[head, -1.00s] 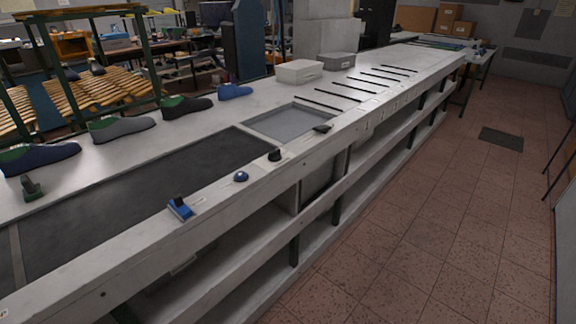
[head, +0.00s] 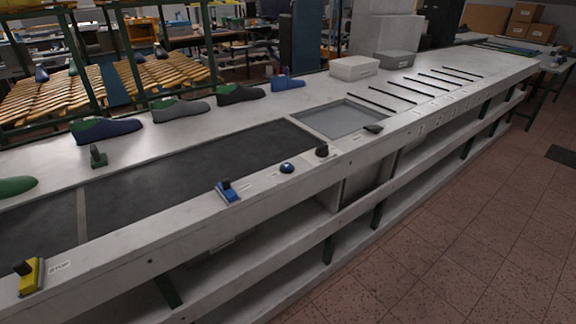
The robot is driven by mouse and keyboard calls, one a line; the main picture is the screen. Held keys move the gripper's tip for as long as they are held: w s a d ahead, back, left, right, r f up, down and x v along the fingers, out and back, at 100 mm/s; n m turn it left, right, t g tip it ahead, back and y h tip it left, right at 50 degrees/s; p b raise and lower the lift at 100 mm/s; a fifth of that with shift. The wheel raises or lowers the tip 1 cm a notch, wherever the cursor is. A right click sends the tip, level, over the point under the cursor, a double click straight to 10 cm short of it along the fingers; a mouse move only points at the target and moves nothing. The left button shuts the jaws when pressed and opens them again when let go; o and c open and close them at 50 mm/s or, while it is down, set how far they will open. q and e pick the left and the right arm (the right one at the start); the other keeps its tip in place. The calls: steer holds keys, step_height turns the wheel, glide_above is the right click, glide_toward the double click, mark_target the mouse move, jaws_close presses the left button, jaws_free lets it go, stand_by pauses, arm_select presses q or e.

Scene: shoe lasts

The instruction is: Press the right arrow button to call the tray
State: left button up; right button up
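Several controls sit along the front ledge of the long bench. A shallow grey tray-like recess (head: 343,118) lies in the bench top beyond the dark belt (head: 190,165). Neither of my grippers is in view.
Several shoe lasts, including a dark blue one (head: 106,129) and a grey one (head: 180,110), line the bench's far side. Lidded boxes (head: 354,68) and black strips (head: 420,85) lie farther along. Open tiled floor (head: 470,215) is at the right.

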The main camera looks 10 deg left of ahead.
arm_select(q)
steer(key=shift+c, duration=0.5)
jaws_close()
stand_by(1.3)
